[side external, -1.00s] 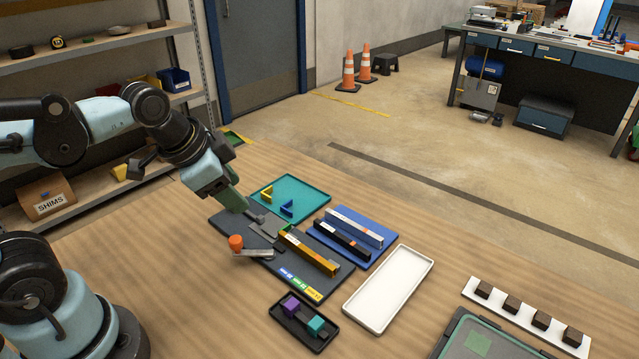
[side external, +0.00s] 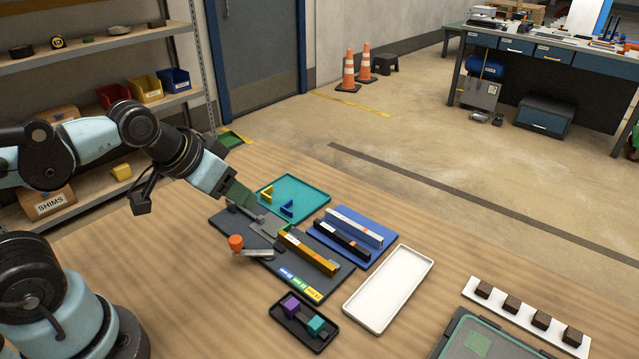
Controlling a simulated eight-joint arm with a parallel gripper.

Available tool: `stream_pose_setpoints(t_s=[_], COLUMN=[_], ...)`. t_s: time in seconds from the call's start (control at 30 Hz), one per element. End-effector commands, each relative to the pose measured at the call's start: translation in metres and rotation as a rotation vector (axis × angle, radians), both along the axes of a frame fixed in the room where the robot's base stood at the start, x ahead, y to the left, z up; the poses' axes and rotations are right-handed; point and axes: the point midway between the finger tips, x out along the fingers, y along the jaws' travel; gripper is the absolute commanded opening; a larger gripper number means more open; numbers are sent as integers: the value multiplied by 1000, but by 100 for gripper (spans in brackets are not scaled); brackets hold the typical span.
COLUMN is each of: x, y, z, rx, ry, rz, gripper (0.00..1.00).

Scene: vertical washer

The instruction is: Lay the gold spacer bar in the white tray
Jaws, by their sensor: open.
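The gold spacer bar (side external: 309,252) lies on a dark grey fixture plate (side external: 338,285), next to a grey metal piece at its upper-left end. The white tray (side external: 388,288) is empty and lies on the table to the right of the plate. My gripper (side external: 238,197) is above the upper-left end of the plate, to the upper left of the gold bar and apart from it. Its fingers are small and partly hidden in this view; nothing shows held in them.
A lever with an orange knob (side external: 236,242) stands at the plate's left edge. A teal tray (side external: 312,192) is behind; a small black tray (side external: 318,343) is in front.

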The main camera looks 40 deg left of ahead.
Motion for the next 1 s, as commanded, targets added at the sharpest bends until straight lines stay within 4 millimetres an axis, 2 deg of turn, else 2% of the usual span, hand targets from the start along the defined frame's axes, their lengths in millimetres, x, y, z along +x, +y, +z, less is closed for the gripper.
stream_pose_setpoints(t_s=[0.3,0.4,0.53,0.67,1.0], x=[0,0,5,16,53], y=[0,0,-4,-13,-47], z=[0,0,4,9,9], rx=[1,-6,-73,-216,-527], ry=[0,4,43,137,447], rz=[-1,7,83,272,953], gripper=[53,43,43,43,43])
